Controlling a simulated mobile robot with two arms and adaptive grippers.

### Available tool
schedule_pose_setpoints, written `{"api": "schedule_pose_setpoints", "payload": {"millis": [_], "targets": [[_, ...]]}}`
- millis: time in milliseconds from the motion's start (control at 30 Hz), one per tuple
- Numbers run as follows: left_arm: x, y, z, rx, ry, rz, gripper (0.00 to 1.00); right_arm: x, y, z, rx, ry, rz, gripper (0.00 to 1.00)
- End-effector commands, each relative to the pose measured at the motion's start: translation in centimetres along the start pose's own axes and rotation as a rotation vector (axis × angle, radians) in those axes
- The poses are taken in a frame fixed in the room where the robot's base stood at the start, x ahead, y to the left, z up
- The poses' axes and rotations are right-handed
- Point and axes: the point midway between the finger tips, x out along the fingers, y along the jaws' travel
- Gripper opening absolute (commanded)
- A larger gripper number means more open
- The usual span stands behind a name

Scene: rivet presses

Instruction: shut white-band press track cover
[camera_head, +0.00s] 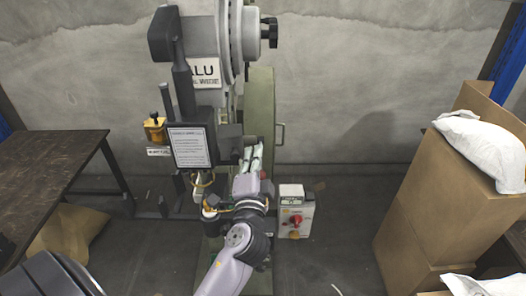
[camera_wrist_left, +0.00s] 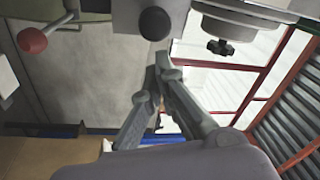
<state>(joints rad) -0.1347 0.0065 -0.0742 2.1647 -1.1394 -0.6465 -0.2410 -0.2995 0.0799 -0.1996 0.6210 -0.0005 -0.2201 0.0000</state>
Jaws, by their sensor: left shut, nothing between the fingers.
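The press (camera_head: 262,110) stands upright against the wall in the middle of the head view, with a pale "ALU" plate (camera_head: 206,72) on its head. I cannot tell for certain which part is its track cover or whether it is open. My left gripper (camera_head: 252,154) is raised in front of the press column, beside a dark grey block (camera_head: 230,142). In the left wrist view its fingers (camera_wrist_left: 160,62) meet at the tips, empty, just below a round black knob (camera_wrist_left: 155,23) on a grey part. My right gripper is not in view.
A printed sign (camera_head: 189,147) hangs left of the gripper. A control box (camera_head: 296,216) with a red knob stands low at the right. A dark table (camera_head: 50,160) is at the left, and cardboard boxes (camera_head: 430,215) with a white sack (camera_head: 482,150) are at the right.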

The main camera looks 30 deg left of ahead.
Motion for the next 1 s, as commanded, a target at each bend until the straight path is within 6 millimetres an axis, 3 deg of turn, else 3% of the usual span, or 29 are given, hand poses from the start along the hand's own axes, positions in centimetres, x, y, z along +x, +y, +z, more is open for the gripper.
{"api": "schedule_pose_setpoints", "payload": {"millis": [133, 533, 733, 1000], "targets": [[-0.4, 0.0, 1.0, 0.001, -0.001, 0.001, 0.00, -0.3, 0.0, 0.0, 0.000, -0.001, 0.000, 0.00], [-0.5, 0.0, 1.3, 0.000, 0.000, 0.000, 0.00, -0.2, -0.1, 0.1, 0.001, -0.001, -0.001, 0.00], [-1.0, -0.5, 3.5, -0.001, -0.003, 0.000, 0.00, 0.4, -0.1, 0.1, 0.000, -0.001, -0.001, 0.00], [-0.9, -0.7, 3.9, 0.003, -0.008, 0.001, 0.00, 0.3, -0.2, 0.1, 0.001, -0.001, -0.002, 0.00]]}}
